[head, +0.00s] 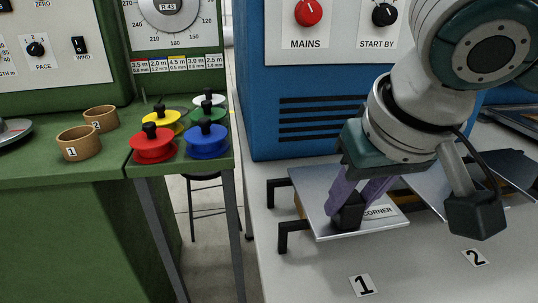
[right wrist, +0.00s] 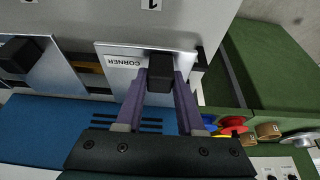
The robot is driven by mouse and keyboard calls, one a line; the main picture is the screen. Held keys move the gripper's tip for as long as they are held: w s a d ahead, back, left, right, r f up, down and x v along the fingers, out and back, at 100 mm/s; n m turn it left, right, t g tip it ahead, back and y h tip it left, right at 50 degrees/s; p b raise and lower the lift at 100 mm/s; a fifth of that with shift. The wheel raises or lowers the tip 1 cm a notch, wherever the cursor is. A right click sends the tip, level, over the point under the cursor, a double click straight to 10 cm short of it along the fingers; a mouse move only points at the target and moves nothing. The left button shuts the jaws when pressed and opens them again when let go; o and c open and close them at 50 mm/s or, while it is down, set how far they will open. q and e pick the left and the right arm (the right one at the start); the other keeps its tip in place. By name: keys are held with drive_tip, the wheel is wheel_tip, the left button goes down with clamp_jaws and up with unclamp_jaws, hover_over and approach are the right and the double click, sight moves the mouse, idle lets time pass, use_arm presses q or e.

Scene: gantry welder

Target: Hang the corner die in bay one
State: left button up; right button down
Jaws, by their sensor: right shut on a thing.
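The corner die (head: 312,196) is a flat metal plate with a black block handle and a white CORNER label. It lies roughly level at the black hooked brackets (head: 283,236) behind the 1 label (head: 362,286); I cannot tell whether it rests on them. My right gripper (head: 350,208) has its purple fingers shut on the die's black handle. The right wrist view shows the same grip (right wrist: 160,75), with the die plate (right wrist: 115,72) beneath the fingers. My left gripper is not in view.
A second metal plate (right wrist: 55,75) with a black handle lies beside the die, behind the 2 label (head: 474,257). A blue welder cabinet (head: 320,140) stands close behind. A green bench (head: 100,165) with coloured spools and numbered rings is on the left. The pale front surface is clear.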

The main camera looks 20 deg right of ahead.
drive_tip(key=shift+f, duration=0.45)
drive_tip(key=shift+c, duration=2.2)
unclamp_jaws()
drive_tip(key=d+p+v, duration=0.1)
drive_tip(key=p+v, duration=0.1)
drive_tip(key=v, duration=0.8)
drive_tip(key=s+a+f+n+y+p, duration=0.2)
drive_tip(key=s+a+n+y+p, duration=0.15)
drive_tip(key=a, duration=0.45)
drive_tip(key=s+d+f+g+h+p, duration=0.1)
drive_tip(key=s+d+f+h+p, duration=0.25)
drive_tip(key=s, duration=0.55)
wheel_tip(320, 180, up, 37)
drive_tip(key=d+n+y+p, duration=0.1)
drive_tip(key=p, duration=3.6)
drive_tip(key=shift+d+r, duration=0.15)
drive_tip(key=shift+r, duration=0.1)
